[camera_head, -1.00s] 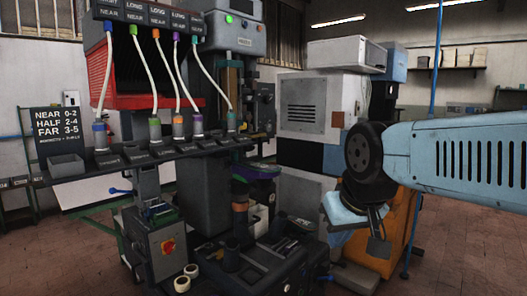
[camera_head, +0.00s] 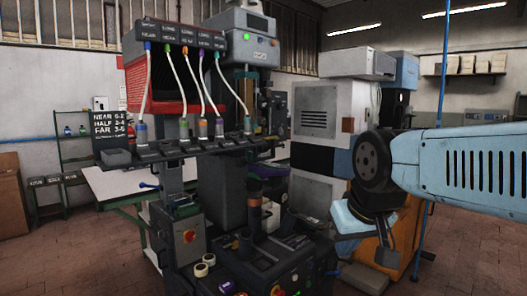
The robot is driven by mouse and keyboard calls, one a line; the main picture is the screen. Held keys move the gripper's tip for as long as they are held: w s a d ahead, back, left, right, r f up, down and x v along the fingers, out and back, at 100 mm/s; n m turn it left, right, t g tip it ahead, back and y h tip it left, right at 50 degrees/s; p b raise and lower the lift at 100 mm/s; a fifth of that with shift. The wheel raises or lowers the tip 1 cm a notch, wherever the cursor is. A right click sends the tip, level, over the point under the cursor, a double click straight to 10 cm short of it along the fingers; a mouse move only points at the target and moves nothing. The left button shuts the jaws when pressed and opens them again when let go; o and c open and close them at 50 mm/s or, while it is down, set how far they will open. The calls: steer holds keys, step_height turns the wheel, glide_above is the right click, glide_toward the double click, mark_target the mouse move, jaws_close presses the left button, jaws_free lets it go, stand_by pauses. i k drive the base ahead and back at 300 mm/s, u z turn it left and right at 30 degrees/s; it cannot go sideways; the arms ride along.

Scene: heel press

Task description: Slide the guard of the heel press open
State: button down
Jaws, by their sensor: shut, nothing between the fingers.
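The heel press is a dark machine with a grey head (camera_head: 250,40) carrying a small green display, a dark column and a low base (camera_head: 270,262) with buttons at the front. A red ribbed panel (camera_head: 157,97) sits behind the white hoses at upper left; I cannot tell whether it is the guard. No other part stands out clearly as the guard. My gripper (camera_head: 380,254) hangs from my blue arm at the right, pointing down. It is shut and empty, well to the right of the press and apart from it, in front of an orange cabinet.
A dark shelf (camera_head: 200,147) with several hose-fed cups sticks out at left, below label plates. A black sign (camera_head: 106,124) stands at its end. A control box (camera_head: 188,237) with a red knob is at lower left. A white cabinet (camera_head: 318,120) stands behind.

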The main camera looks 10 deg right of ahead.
mark_target(268, 148)
steer(key=u, duration=0.1)
steer(key=i, duration=0.9)
steer(key=z, duration=0.1)
